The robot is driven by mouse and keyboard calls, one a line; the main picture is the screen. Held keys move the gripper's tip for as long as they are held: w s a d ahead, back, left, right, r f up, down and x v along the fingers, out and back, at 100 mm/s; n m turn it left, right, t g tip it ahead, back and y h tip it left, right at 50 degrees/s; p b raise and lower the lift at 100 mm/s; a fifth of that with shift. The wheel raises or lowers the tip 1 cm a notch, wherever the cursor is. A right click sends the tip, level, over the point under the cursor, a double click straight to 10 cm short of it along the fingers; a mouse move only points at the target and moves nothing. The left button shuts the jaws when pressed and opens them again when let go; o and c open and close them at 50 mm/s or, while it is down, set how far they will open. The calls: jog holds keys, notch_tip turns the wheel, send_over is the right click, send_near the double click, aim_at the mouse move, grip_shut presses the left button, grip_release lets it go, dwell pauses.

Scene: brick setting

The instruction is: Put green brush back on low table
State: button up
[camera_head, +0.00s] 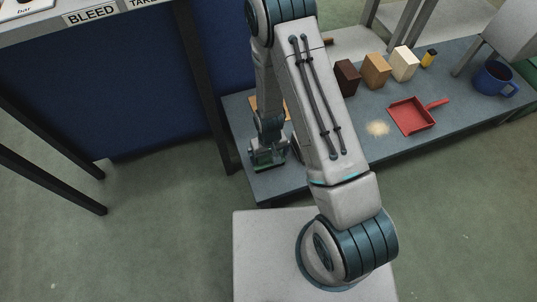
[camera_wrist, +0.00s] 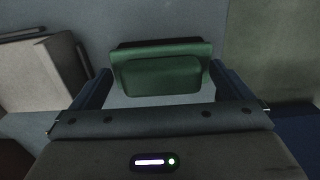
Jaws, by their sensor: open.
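The green brush (camera_wrist: 160,76) lies between the two fingers of my gripper (camera_wrist: 160,68) in the wrist view, with a gap on each side. My gripper is open. In the head view, the green brush (camera_head: 266,165) shows under my gripper (camera_head: 268,157), at the left end of the blue-grey low table (camera_head: 290,186). It appears to rest on the tabletop, though my gripper hides part of it.
A red dustpan (camera_head: 412,116) and a sandy pile (camera_head: 377,128) are on the low table. Behind are dark brown (camera_head: 346,77), tan (camera_head: 376,70) and cream (camera_head: 404,63) blocks, a small yellow-black item (camera_head: 429,58) and a blue mug (camera_head: 494,79).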

notch_tip(320, 180, up, 12)
jog(key=p, duration=0.4)
notch_tip(320, 180, up, 17)
jog(key=m, duration=0.1)
send_over(269, 156)
jog(key=s+d, duration=0.1)
jog(key=d, duration=0.5)
jog(key=s+d+r+m, duration=0.1)
jog(key=s+d+r, duration=0.1)
jog(key=s+r, duration=0.3)
jog(key=s+d+r+m+t, duration=0.1)
jog(key=s+d+r, duration=0.2)
jog(key=s+r, duration=0.2)
jog(key=shift+s+d+r, duration=0.3)
jog(key=shift+d+r, duration=0.05)
jog(key=shift+r, duration=0.5)
